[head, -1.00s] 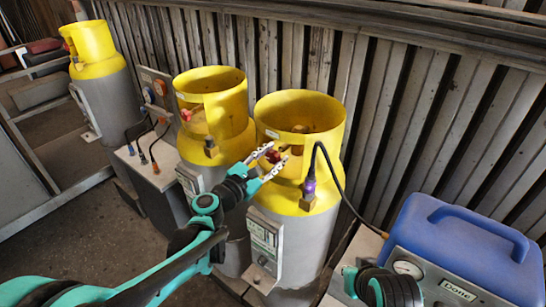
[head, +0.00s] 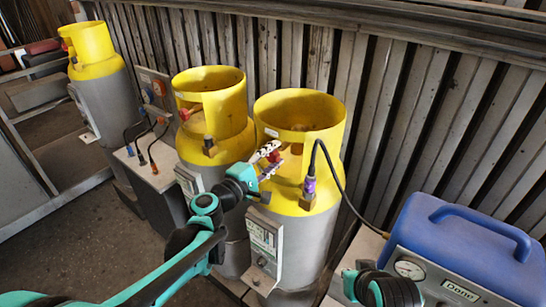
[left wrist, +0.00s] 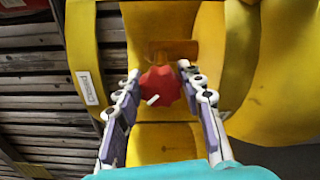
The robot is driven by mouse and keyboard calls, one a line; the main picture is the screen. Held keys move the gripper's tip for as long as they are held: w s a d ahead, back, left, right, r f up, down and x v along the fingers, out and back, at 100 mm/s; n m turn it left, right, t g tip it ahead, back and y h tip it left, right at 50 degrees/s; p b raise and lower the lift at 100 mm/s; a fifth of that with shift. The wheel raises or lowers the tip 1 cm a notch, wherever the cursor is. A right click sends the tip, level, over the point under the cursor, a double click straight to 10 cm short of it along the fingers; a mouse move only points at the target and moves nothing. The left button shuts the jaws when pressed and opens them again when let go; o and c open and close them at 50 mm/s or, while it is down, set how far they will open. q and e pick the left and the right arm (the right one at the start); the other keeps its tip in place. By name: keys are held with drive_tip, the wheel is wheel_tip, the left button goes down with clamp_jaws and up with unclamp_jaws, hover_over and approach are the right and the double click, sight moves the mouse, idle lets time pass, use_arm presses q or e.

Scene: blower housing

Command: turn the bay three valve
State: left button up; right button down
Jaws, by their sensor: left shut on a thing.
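The red valve knob (left wrist: 160,86) sits inside the yellow collar (head: 300,103) of the nearest, rightmost cylinder. A short white mark shows on the knob in the left wrist view. In the head view the knob (head: 274,157) is partly hidden by my fingers. My left gripper (left wrist: 160,73) has one finger on each side of the knob and is shut on it; in the head view the gripper (head: 269,158) reaches into the collar opening. My right gripper's fingers are not in view; only part of my right arm shows at the lower right.
A second yellow-collared cylinder (head: 210,97) stands close on the left, and a third (head: 90,50) farther left. A hose with a purple fitting (head: 309,187) rises beside the gripper. A blue-topped machine (head: 460,242) stands at the right. A ribbed wall (head: 390,110) is behind.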

use_arm(q)
drive_tip(key=m, duration=0.4)
drive_tip(key=shift+f+m, duration=0.15)
drive_tip(key=shift+m, duration=0.15)
drive_tip(key=m, duration=0.4)
drive_tip(key=shift+f+b, duration=0.1)
drive_tip(key=shift+b, duration=0.3)
drive_tip(key=shift+m, duration=0.4)
drive_tip(key=o, duration=1.2)
drive_tip(key=v, duration=1.2)
